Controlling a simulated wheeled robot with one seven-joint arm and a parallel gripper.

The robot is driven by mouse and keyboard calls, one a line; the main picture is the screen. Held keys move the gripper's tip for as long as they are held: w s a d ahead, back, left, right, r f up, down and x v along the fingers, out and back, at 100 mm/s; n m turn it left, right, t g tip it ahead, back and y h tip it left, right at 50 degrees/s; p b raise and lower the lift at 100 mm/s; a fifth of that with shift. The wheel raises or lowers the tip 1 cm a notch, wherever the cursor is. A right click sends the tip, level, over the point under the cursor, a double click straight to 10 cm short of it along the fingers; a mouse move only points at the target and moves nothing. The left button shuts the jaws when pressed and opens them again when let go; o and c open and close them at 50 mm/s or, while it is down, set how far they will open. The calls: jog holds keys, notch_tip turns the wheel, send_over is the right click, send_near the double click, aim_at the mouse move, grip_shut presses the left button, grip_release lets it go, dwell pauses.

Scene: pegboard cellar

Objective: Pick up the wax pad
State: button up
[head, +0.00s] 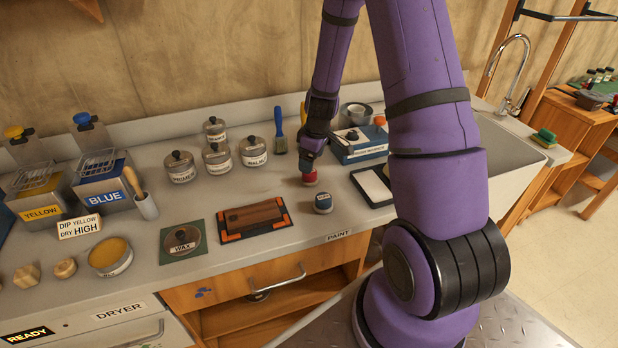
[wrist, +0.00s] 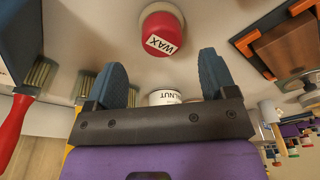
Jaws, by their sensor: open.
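The wax pad (wrist: 162,30) is a small round red pad with a white WAX label, standing on the counter in the wrist view. In the head view the red pad (head: 310,180) sits right below my gripper (head: 311,158), partly hidden by it. In the wrist view my gripper (wrist: 161,62) is open, with its two blue fingers apart and nothing between them. The pad lies just beyond the fingertips, roughly centred between them. I cannot tell whether a finger touches it.
A blue round pad (head: 323,203) stands close in front. A wood board in a dark holder (head: 287,219) and a WAX tin (head: 183,241) are to the left. Lidded tins (head: 253,152) stand behind left.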

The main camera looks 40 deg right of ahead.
jog(key=shift+w+a+f, duration=0.1)
jog(key=shift+a+f, duration=0.05)
jog(key=shift+f, duration=1.25)
jog(key=shift+a+f, duration=0.1)
jog(key=shift+f, duration=1.25)
jog(key=c, duration=0.9)
